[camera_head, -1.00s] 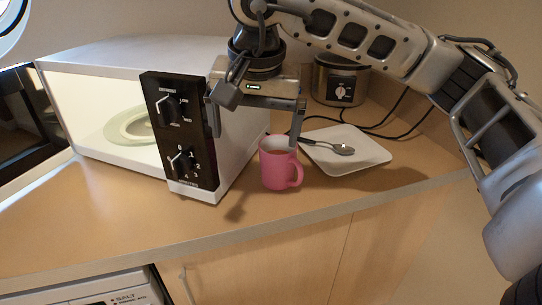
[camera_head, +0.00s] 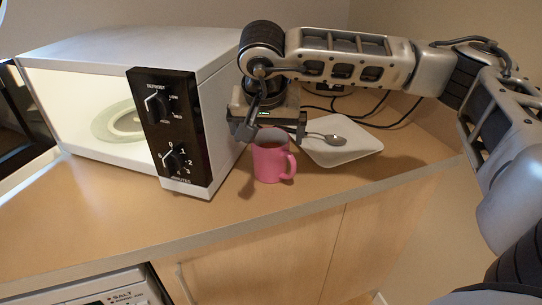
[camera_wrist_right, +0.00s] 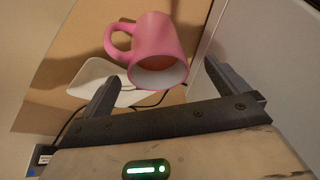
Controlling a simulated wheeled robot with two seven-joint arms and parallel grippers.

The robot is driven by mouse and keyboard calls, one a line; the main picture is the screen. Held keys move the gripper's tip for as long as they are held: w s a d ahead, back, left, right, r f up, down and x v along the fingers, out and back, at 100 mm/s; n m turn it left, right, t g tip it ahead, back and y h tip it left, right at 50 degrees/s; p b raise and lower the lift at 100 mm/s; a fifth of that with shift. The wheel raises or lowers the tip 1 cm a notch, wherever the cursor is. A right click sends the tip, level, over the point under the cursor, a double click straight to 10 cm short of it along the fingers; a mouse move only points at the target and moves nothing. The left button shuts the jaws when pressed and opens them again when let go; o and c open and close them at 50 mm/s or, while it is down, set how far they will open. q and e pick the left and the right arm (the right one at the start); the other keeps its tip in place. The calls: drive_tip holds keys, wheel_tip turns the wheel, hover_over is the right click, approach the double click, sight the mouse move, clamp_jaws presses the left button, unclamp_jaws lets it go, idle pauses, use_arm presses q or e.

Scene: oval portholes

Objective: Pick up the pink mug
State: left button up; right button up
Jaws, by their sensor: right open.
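The pink mug (camera_head: 268,165) stands upright on the wooden counter, just right of the microwave, with its handle to the right. My right gripper (camera_head: 272,131) is open, at the mug's rim, and partly overlaps its top in the head view. In the right wrist view, the mug (camera_wrist_right: 148,42) shows its open mouth towards the gripper (camera_wrist_right: 160,88), between the lines of the two fingers. The fingers are not closed on it. I cannot tell whether they touch it. My left gripper is not in view.
A white microwave (camera_head: 217,110) with a lit interior stands close left of the mug. The counter in front of the mug is clear.

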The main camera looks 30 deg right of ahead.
sight(270, 141)
drive_tip(key=x, duration=0.4)
drive_tip(key=shift+d+p, duration=0.2)
drive_tip(key=shift+p, duration=0.1)
drive_tip(key=shift+r, duration=0.1)
drive_tip(key=c, duration=1.4)
drive_tip(key=shift+c, duration=0.2)
drive_tip(key=shift+r, duration=0.1)
